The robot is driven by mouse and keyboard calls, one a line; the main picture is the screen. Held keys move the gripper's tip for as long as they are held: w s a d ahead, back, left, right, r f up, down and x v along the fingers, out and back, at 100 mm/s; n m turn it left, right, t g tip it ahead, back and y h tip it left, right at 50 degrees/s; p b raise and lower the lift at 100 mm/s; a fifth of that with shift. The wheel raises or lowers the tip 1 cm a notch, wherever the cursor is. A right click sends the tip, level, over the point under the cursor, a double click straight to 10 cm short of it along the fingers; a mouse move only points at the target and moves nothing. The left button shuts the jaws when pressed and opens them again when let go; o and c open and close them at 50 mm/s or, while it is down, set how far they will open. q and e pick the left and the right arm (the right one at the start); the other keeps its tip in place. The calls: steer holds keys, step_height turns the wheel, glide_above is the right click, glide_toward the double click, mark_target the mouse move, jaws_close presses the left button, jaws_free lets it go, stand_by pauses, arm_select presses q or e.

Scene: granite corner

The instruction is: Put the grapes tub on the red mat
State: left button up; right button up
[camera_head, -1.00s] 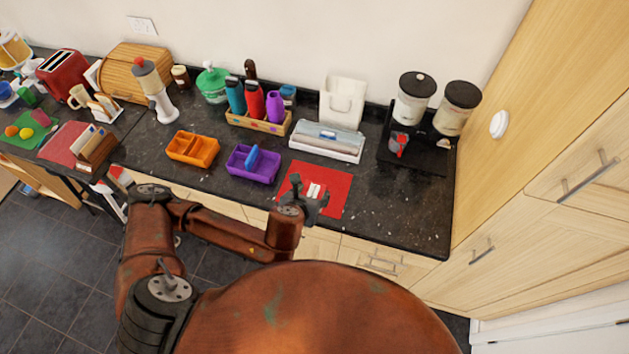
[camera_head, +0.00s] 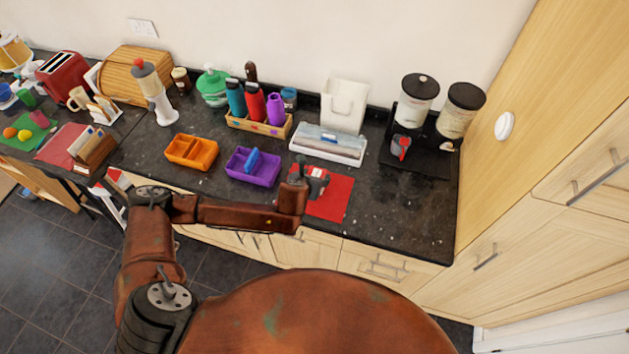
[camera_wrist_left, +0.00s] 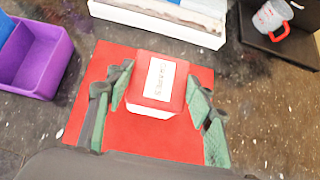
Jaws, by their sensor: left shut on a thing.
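The tub (camera_wrist_left: 155,80) has a red lid with a white label, whose small lettering I cannot read for sure, and a pale lower side. My left gripper (camera_wrist_left: 158,98) is shut on it, with one green-padded finger on each side. In the head view the left gripper (camera_head: 318,180) is over the upper left part of the red mat (camera_head: 330,203), and the tub is mostly hidden by it. In the left wrist view the red mat (camera_wrist_left: 150,143) spreads behind and around the tub. I cannot tell whether the tub touches the mat. My right gripper is out of view.
A purple divided box (camera_head: 252,173) stands just left of the mat, with an orange one (camera_head: 191,151) farther left. A long white dispenser box (camera_head: 328,147) lies behind the mat. Two canisters on a dark stand (camera_head: 415,160) are to the right. The counter right of the mat is clear.

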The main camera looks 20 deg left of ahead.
arm_select(q)
steer(key=shift+f, duration=1.45)
steer(key=o, duration=1.2)
steer(key=shift+f, duration=0.1)
steer(key=v, duration=1.2)
